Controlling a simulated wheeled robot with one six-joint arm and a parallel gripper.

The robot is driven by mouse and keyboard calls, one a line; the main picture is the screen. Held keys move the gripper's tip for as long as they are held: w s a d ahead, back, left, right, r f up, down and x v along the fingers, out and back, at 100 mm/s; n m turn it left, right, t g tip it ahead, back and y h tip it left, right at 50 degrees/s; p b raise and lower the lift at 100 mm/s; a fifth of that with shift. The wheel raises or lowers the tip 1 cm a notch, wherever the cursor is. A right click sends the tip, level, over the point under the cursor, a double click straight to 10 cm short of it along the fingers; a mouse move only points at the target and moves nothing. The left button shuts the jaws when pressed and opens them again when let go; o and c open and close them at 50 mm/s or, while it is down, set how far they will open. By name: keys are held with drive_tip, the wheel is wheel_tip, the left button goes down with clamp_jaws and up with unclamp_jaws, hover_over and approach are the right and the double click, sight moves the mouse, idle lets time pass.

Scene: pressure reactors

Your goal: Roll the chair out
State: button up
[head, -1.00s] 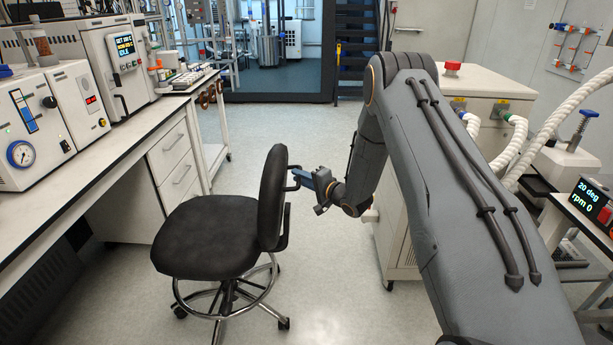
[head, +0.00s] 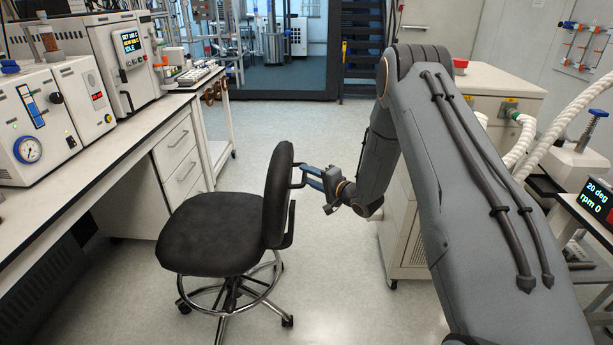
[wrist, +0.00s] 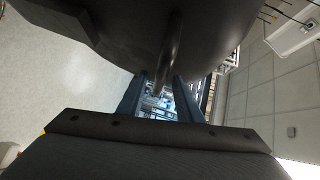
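The black office chair (head: 212,236) stands on a chrome base with a foot ring, beside the left bench. Its upright back (head: 278,195) faces my arm. A dark bar-like handle (head: 298,172) sticks out behind the back. My gripper (head: 311,178) is at this handle, its blue fingers pointing toward the chair back. In the wrist view, the dark bar (wrist: 170,55) reaches down between the two fingers (wrist: 158,92), which stand apart with a gap visible. The bar lies nearer the right finger; whether it touches is unclear. The back fills the top of that view.
The left bench (head: 110,150) carries instruments, with a drawer unit (head: 180,155) beneath, close to the seat. A beige cabinet (head: 405,235) stands right of the gripper, partly behind my arm. Hoses and a stirrer display (head: 592,198) are at right. Open floor (head: 270,120) lies beyond the chair.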

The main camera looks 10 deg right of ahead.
drive_tip(key=f+b+v, duration=0.1)
drive_tip(key=v, duration=0.5)
drive_tip(key=shift+s+r, duration=0.15)
drive_tip(key=shift+r, duration=0.35)
drive_tip(key=shift+d, duration=0.1)
